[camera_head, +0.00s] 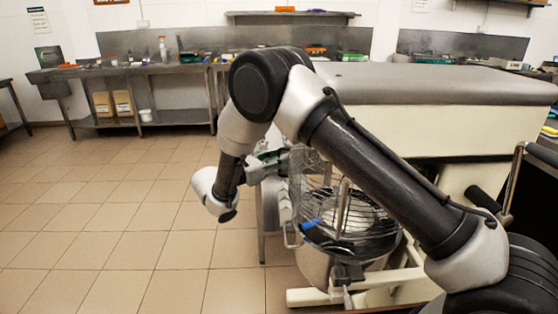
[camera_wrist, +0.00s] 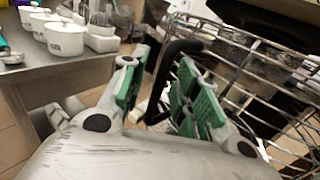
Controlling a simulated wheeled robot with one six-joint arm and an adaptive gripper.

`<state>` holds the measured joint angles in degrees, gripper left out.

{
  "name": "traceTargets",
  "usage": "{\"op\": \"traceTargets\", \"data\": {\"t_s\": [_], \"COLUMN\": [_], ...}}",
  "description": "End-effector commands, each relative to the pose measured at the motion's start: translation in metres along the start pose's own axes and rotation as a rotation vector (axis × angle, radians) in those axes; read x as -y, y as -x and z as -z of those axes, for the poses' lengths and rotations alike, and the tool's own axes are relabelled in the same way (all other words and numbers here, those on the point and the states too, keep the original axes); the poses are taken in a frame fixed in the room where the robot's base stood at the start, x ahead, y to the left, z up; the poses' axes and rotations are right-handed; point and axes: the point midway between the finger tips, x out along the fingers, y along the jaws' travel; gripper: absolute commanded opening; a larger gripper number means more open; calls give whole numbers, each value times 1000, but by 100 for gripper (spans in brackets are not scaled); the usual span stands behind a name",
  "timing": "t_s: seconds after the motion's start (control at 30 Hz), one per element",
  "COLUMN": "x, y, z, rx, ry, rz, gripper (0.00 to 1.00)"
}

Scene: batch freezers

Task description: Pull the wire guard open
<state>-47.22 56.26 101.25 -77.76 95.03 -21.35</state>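The wire guard (camera_head: 300,182) is a curved cage of metal bars above a steel bowl (camera_head: 318,268), partly hidden behind my arm in the head view. Its bars fill the right side of the wrist view (camera_wrist: 270,68). My gripper (camera_wrist: 160,92) has green finger pads and is open. A black bent bar (camera_wrist: 183,46), which looks like the guard's handle, runs down into the gap between the fingers; I cannot tell whether either pad touches it.
A steel table (camera_wrist: 75,66) with white containers (camera_wrist: 65,38) stands left of the gripper in the wrist view. The pale machine body (camera_head: 450,135) stands behind and right of the bowl. Tiled floor (camera_head: 110,230) is clear at left. Steel benches (camera_head: 180,72) line the back wall.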

Motion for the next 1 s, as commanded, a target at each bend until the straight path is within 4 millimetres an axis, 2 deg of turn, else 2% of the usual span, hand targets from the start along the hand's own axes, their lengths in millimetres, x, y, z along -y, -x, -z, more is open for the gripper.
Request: {"op": "traceTargets", "data": {"t_s": [0.2, 0.37, 0.77, 0.87, 1.0], "x": [0, 0, 0, -1, -2], "y": [0, 0, 5, 13, 34], "z": [0, 0, 0, 0, 0], "rx": [0, 0, 0, 0, -1], "ry": [0, 0, 1, 2, 1], "rz": [0, 1, -15, -43, -114], "gripper": [29, 0, 0, 0, 0]}}
